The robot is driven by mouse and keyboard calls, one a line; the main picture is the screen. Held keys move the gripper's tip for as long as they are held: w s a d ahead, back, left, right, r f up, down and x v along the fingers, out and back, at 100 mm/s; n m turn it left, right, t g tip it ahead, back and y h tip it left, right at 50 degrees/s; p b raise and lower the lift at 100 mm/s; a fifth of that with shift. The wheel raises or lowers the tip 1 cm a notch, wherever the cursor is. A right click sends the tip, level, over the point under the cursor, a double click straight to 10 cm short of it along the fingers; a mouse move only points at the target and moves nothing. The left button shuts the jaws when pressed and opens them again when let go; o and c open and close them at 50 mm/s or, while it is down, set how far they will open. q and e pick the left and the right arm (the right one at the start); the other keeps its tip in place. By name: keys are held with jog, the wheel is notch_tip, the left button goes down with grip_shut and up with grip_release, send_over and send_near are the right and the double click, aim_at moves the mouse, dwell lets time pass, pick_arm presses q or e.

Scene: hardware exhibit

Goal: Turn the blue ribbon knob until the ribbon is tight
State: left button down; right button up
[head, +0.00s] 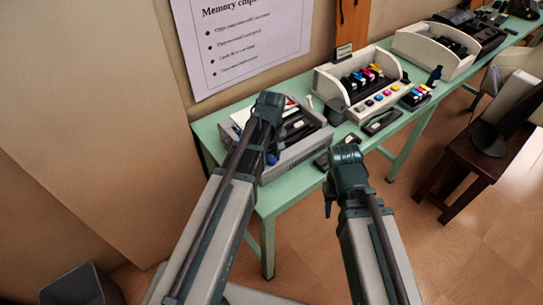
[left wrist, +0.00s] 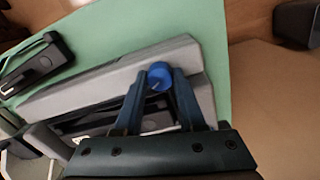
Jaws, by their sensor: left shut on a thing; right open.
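The blue ribbon knob (left wrist: 160,76) sits at the edge of a grey machine (left wrist: 60,99) in the left wrist view. My left gripper (left wrist: 160,82) is shut on it, one fingertip at each side. In the head view the knob is a small blue spot (head: 272,158) at the near left end of the machine (head: 300,155), partly hidden by my left arm. The ribbon's tension cannot be told. My right gripper (head: 328,203) is open and empty, in front of the table's near edge, apart from the machine.
The machine stands on a long green table (head: 285,193). A small dark device (head: 381,122) and an open-topped white unit with coloured cartridges (head: 362,80) lie further along it. A dark wooden stool (head: 480,150) stands at the right. The floor in front of the table is clear.

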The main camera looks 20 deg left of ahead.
pick_arm(q)
jog(key=m, duration=1.3)
jog(key=shift+m, duration=0.4)
jog(key=m, duration=1.2)
jog(key=shift+m, duration=0.3)
jog(key=c, duration=0.5)
grip_release()
jog(key=shift+r, duration=0.1)
